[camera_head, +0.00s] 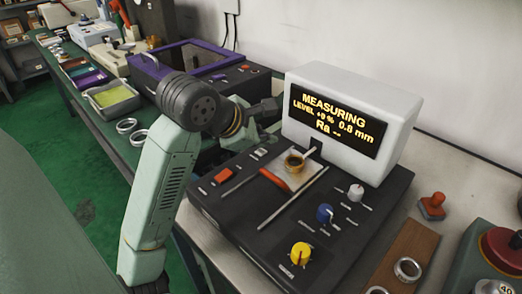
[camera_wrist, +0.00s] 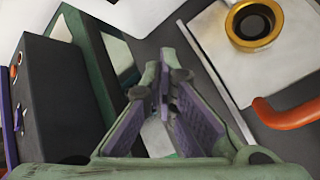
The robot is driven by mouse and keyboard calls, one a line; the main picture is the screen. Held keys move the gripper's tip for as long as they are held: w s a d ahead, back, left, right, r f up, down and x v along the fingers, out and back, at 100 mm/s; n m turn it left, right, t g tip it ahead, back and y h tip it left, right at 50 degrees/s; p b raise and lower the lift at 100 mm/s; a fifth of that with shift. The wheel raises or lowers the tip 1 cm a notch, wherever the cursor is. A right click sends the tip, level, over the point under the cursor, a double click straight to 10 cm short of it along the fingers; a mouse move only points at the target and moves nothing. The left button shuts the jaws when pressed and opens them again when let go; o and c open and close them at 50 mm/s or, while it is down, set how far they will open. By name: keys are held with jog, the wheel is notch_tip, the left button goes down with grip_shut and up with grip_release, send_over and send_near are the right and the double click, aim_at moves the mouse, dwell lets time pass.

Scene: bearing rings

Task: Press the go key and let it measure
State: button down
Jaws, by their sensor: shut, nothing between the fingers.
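The measuring device has a white display housing (camera_head: 345,80) whose dark screen (camera_head: 335,120) reads "MEASURING", "LEVEL +0 %", "0.8 mm" and "Ra --". My gripper (camera_wrist: 163,78) is shut and empty, left of the plate in the wrist view. My arm hides its fingertips in the head view.
An orange curved handle (camera_head: 274,180) lies in front of the plate. A purple-edged black case (camera_head: 190,60) stands behind my arm. Loose rings (camera_head: 407,269) lie on a wooden strip at the lower right, near a red-handled stamp (camera_head: 433,205). Trays and boxes line the left bench.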

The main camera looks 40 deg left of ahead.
aim_at(263, 153)
jog(key=shift+r, duration=0.1)
jog(key=shift+r+p, duration=1)
jog(key=shift+r, duration=1.45)
